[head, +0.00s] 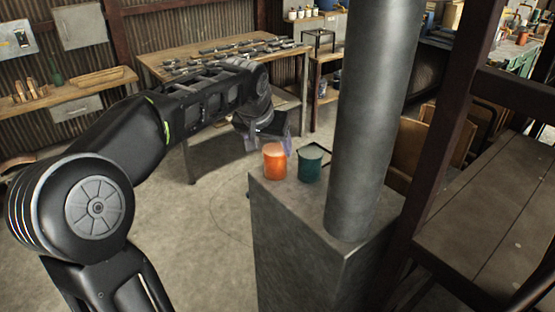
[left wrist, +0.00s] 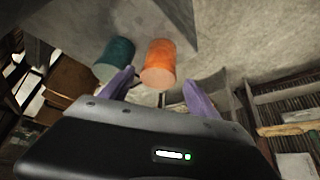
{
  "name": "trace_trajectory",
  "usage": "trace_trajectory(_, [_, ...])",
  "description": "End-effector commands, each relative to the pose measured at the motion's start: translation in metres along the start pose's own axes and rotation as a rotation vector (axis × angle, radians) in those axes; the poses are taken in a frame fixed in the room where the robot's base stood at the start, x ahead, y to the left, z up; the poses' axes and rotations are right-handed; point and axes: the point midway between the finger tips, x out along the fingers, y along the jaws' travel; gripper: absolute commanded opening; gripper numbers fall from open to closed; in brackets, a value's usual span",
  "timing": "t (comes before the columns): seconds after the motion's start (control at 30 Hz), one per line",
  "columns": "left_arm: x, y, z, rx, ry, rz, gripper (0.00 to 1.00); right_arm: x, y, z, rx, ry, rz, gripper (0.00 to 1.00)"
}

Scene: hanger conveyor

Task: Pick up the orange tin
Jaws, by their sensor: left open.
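The orange tin (head: 274,161) stands upright on top of a grey block-like stand (head: 280,215), near its back left corner. In the left wrist view the orange tin (left wrist: 158,62) shows ahead of the fingers, a little left of the middle of the gap. My left gripper (head: 262,142) is behind and just left of the tin in the head view, partly hidden by it. Its two purple fingers (left wrist: 160,92) are apart, with nothing held between them. My right gripper is in neither view.
A green tin (head: 311,162) stands close to the right of the orange one; it also shows in the left wrist view (left wrist: 115,58). A thick grey column (head: 365,120) rises from the stand. A wooden bench with tools (head: 215,52) is behind.

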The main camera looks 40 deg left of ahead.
Motion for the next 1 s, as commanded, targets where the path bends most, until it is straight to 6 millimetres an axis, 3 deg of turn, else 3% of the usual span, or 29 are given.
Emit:
trace_trajectory(0.33, [0.025, 0.0, 0.0, 0.0, -0.002, 0.0, 0.7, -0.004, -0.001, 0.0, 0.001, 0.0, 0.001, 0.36])
trace_trajectory(0.7, [0.03, 0.0, 0.0, 0.001, -0.002, 0.0, 0.7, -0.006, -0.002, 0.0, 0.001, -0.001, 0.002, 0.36])
trace_trajectory(1.0, [0.07, 0.0, 0.002, 0.0, -0.004, -0.001, 0.7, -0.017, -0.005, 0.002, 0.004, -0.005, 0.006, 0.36])
